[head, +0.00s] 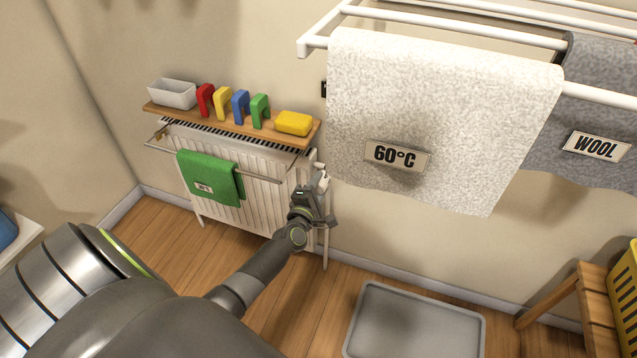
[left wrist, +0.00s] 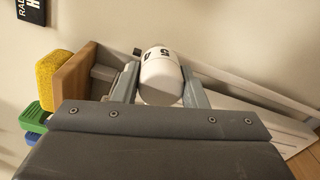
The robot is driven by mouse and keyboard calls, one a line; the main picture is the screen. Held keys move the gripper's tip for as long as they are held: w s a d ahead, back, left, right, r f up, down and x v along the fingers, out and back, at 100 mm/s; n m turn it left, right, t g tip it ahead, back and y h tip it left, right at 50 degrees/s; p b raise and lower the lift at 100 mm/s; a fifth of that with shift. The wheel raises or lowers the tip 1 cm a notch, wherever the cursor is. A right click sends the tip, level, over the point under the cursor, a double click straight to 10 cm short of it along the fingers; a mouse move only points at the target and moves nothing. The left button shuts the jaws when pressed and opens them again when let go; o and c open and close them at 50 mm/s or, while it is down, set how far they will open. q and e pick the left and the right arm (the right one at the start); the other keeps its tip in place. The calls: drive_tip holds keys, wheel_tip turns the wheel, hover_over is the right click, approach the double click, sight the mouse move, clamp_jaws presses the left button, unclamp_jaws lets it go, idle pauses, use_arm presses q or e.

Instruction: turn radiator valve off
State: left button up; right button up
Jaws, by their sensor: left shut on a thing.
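The white radiator (head: 262,205) stands against the wall under a wooden shelf. Its white valve knob (left wrist: 160,75), with dark marks on it, sits between the two fingers of my left gripper (left wrist: 158,88) in the left wrist view. In the head view my left gripper (head: 318,188) is at the radiator's right end, shut on the valve knob (head: 321,170), which is partly hidden there. The marks on the knob are only partly readable. My right gripper is in neither view.
The shelf (head: 225,122) above the radiator holds a white bin, coloured clips and a yellow sponge (head: 294,123). A green towel (head: 210,178) hangs on a rail in front. A drying rack with a white towel (head: 440,110) overhangs to the right. A grey tray (head: 415,318) lies on the floor.

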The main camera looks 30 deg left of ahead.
use_arm(q)
drive_tip(key=m+p, duration=0.4)
drive_tip(key=m, duration=0.5)
drive_tip(key=shift+d, duration=0.1)
drive_tip(key=shift+m+y, duration=0.3)
drive_tip(key=shift+m, duration=0.1)
drive_tip(key=m+p, duration=0.2)
drive_tip(key=m, duration=0.1)
drive_tip(key=shift+m, duration=0.3)
drive_tip(key=m+p, duration=0.1)
drive_tip(key=m, duration=0.2)
drive_tip(key=shift+f+m, duration=0.1)
drive_tip(key=shift+m, duration=0.2)
drive_tip(key=m+p, duration=0.1)
drive_tip(key=m, duration=1)
drive_tip(key=shift+p, duration=0.35)
drive_tip(key=m, duration=0.4)
drive_tip(key=shift+m+t, duration=0.3)
drive_tip(key=shift+m, duration=0.5)
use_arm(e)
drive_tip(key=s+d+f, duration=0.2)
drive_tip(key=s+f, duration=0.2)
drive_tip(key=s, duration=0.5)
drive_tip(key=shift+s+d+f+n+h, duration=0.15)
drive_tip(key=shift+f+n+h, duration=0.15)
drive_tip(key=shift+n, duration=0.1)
